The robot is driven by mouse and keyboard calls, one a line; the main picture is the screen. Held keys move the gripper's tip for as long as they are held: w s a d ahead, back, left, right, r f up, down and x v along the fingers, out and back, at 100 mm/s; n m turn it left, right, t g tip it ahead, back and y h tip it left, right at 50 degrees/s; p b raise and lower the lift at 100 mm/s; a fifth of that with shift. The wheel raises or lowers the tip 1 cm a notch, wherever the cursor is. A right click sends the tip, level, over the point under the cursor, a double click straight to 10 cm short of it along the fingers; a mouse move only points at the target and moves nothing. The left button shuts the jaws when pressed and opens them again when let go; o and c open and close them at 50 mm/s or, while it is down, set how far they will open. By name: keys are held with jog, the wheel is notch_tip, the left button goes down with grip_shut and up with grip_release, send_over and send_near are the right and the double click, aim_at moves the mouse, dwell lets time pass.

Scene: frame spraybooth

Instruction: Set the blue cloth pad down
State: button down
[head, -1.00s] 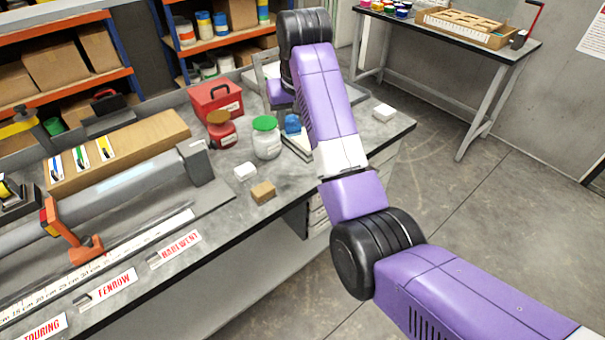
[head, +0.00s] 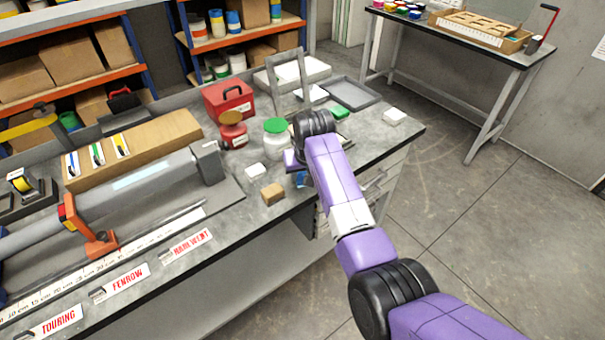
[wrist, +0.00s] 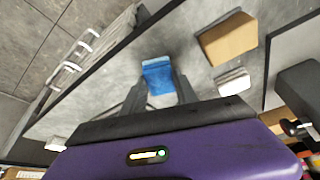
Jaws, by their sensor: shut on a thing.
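The blue cloth pad (wrist: 158,78) is between the two fingers of my gripper (wrist: 158,92), which is shut on it, in the wrist view. In the head view a small part of the blue pad (head: 300,179) shows below my purple gripper, near the bench's front edge. My arm hides much of the gripper there. The grey bench top (head: 222,192) lies beneath the pad. I cannot tell whether the pad touches it.
A tan block (head: 273,194) and a white block (head: 255,170) lie left of the pad. A green-lidded jar (head: 276,140), red jar (head: 233,131) and red box (head: 228,99) stand behind. A grey tray (head: 368,99) and another white block (head: 393,117) lie farther right.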

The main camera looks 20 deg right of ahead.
jog(key=shift+f, duration=0.3)
jog(key=shift+f, duration=0.1)
jog(key=c, duration=0.9)
grip_release()
jog(key=shift+c, duration=0.2)
jog(key=shift+s+r, duration=0.15)
jog(key=shift+r, duration=0.45)
jog(key=v, duration=1.1)
jog(key=shift+b, duration=0.4)
